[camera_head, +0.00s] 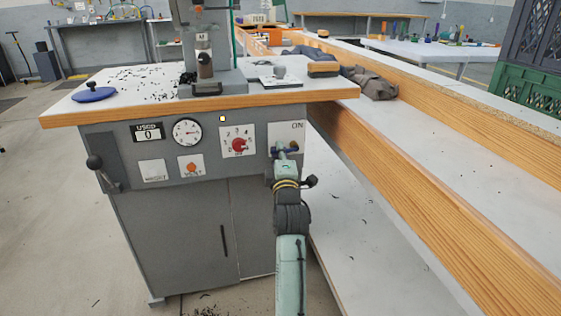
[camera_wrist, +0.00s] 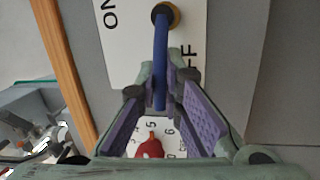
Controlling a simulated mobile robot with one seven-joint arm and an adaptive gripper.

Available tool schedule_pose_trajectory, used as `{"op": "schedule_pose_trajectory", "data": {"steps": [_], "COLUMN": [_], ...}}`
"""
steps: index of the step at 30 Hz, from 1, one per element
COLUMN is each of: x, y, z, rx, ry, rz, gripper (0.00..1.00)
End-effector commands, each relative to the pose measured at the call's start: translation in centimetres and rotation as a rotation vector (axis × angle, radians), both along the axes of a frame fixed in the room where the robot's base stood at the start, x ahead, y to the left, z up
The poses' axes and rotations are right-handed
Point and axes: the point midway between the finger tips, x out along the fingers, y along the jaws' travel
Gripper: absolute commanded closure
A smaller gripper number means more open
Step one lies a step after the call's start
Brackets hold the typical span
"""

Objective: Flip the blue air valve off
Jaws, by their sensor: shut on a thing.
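The blue air valve (camera_head: 291,149) is on a white plate at the right end of the press's front panel. In the wrist view its blue lever (camera_wrist: 161,50) runs from a brass-coloured pivot towards the red dial, between the ON and OFF marks, pointing at neither. My gripper (camera_head: 284,156) is at the valve in the head view. In the wrist view my gripper's fingertips (camera_wrist: 160,80) are closed around the lever, whose free end reaches in between the purple pads. Part of the OFF lettering is hidden by a finger.
A red selector dial (camera_head: 239,145) and an orange knob (camera_head: 191,168) sit left of the valve. The wooden edge (camera_head: 205,109) of the worktop overhangs above the panel. A long wood-sided bench (camera_head: 420,180) stands close on the right.

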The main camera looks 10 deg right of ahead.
Motion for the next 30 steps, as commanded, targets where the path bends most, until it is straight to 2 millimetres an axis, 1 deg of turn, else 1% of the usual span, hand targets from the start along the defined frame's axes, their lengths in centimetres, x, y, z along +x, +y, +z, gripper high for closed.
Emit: {"op": "schedule_pose_trajectory", "data": {"steps": [1,9,23,24,28,30], "x": [-0.03,0.0,0.03,0.03,0.02,0.02], "y": [0.0,0.1,0.18,0.18,0.15,0.12], "z": [-0.62,-0.64,-0.58,-0.58,-0.58,-0.57], "rx": [-0.022,-0.093,-0.105,-0.105,-0.104,-0.104], "ry": [-0.001,-0.003,-0.002,-0.002,-0.002,-0.002], "rz": [0.001,0.002,0.003,0.003,0.003,0.002], "gripper": [1.0,1.0,1.0,0.91,0.83,0.83]}}
